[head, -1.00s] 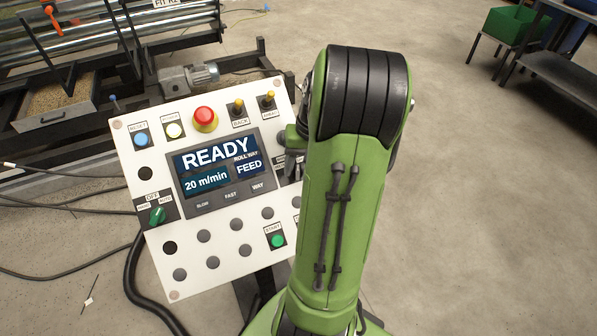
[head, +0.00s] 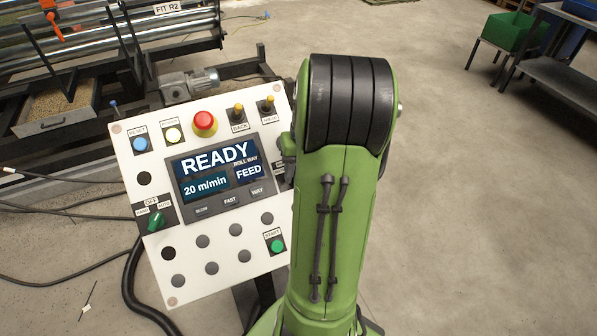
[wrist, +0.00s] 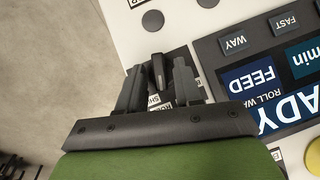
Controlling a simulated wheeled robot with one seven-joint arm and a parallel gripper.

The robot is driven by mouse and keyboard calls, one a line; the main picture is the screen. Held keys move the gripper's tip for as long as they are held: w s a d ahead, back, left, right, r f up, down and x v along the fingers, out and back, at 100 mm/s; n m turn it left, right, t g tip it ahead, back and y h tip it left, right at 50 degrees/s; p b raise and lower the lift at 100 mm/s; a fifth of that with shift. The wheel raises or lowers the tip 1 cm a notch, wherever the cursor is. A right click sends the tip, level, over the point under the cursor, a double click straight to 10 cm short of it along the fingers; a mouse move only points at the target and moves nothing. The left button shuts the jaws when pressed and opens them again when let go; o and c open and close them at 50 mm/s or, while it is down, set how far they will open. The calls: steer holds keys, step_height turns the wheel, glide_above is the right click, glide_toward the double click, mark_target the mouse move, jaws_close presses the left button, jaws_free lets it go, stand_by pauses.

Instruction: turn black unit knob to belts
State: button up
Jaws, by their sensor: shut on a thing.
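The black unit knob (wrist: 157,74) sits on a dark plate at the side of the panel, in the wrist view. My gripper (wrist: 158,67) is shut on it, with one finger on each side. Labels by the knob are upside down and partly covered by the fingers, so I cannot read its setting. In the head view my green arm hides the knob and most of the gripper. The white control panel (head: 228,267) tilts up towards me. Its screen (head: 216,165) reads READY, 20 m/min, ROLL WAY and FEED.
A green selector (head: 156,220) is at the panel's left edge. A red mushroom button (head: 205,123) and toggle switches are along its top. A green start button (head: 277,246) is lower right. Roller machinery (head: 110,45) stands behind. Open floor (head: 480,220) lies to the right.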

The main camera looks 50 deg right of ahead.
steer(key=n+h, duration=0.1)
steer(key=n+g, duration=0.1)
steer(key=shift+w+a+n+h+b, duration=0.15)
steer(key=shift+a+n+h+b, duration=0.1)
steer(key=shift+n+h+b, duration=0.15)
steer(key=n+g+h, duration=0.1)
steer(key=n+h, duration=0.1)
steer(key=shift+a+n, duration=0.2)
steer(key=shift+n, duration=0.2)
steer(key=n+h, duration=0.2)
steer(key=shift+a+f+n+p, duration=0.1)
steer(key=shift+a+n+p, duration=0.05)
steer(key=shift+n+p, duration=0.25)
steer(key=shift+a+f+n+h, duration=0.15)
steer(key=shift+n+h, duration=1.15)
steer(key=shift+n, duration=0.3)
steer(key=o, duration=0.7)
steer(key=p+v, duration=0.6)
steer(key=v, duration=0.9)
steer(key=shift+a, duration=0.35)
